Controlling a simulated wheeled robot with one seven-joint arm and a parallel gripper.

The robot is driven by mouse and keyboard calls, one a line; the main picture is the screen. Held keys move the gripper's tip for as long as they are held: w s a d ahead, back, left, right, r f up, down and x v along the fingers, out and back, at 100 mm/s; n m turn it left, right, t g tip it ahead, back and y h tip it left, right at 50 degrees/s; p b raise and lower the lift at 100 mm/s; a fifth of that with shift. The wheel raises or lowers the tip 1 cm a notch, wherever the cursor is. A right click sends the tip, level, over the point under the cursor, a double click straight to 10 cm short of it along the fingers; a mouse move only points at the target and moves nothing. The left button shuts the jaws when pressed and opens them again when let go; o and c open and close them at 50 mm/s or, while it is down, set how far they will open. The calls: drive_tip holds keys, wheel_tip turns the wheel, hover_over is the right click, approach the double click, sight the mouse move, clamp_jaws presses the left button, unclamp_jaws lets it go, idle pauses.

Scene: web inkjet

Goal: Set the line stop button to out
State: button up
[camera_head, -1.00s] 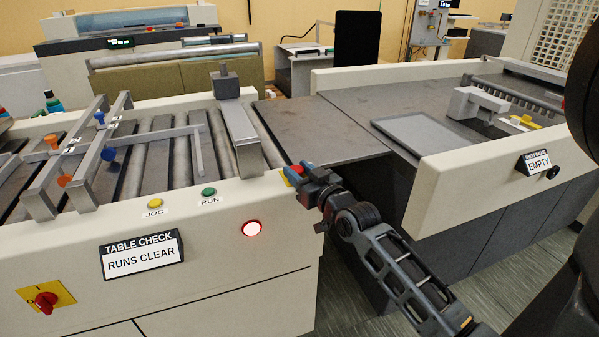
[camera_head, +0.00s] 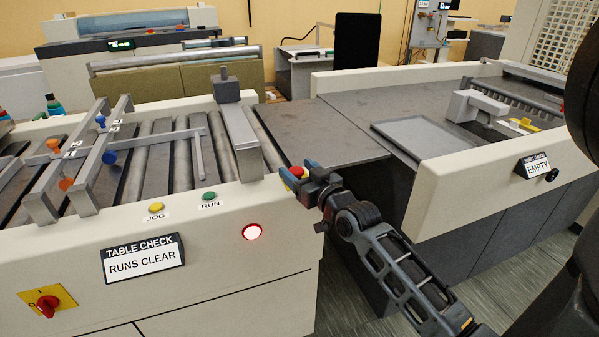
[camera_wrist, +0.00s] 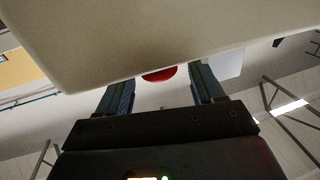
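The line stop button is a red mushroom head (camera_head: 296,171) with yellow beside it, at the right top corner of the cream table. My gripper (camera_head: 301,175) is at this button, with its blue-grey fingertips on either side of the head. In the wrist view the red head (camera_wrist: 160,74) shows between the two spread fingers (camera_wrist: 161,88), with a gap on each side. The gripper is open. The cream panel edge hides part of the button there, so I cannot tell whether it is in or out.
The table sign (camera_head: 144,259) reads RUNS CLEAR. A red rotary switch (camera_head: 46,305) is at lower left.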

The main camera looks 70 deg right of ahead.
sight(301, 173)
drive_tip(key=b+v, duration=0.1)
drive_tip(key=v, duration=0.5)
drive_tip(key=shift+s+f, duration=0.1)
drive_tip(key=shift+s, duration=0.1)
drive_tip(key=shift+v, duration=0.75)
drive_tip(key=shift+w+a, duration=0.1)
drive_tip(key=shift+a, duration=0.05)
drive_tip(key=s+a+f+n+t+y, duration=0.1)
drive_tip(key=s+a+f+n+y, duration=0.15)
drive_tip(key=a, duration=0.65)
drive_tip(key=s+a+f+n+y, duration=0.1)
drive_tip(key=s+a+n+y, duration=0.2)
drive_tip(key=a, duration=0.6)
drive_tip(key=s+a+r+n+y, duration=0.1)
drive_tip(key=s+a+r+y, duration=0.1)
drive_tip(key=s+a, duration=0.3)
drive_tip(key=s+a+r+n+y, duration=0.1)
drive_tip(key=s+a+y, duration=0.2)
drive_tip(key=a, duration=0.8)
drive_tip(key=shift+s+r+g, duration=0.3)
drive_tip(key=shift+s+r, duration=0.1)
drive_tip(key=shift+s, duration=0.6)
drive_tip(key=shift+c, duration=0.4)
idle(0.8)
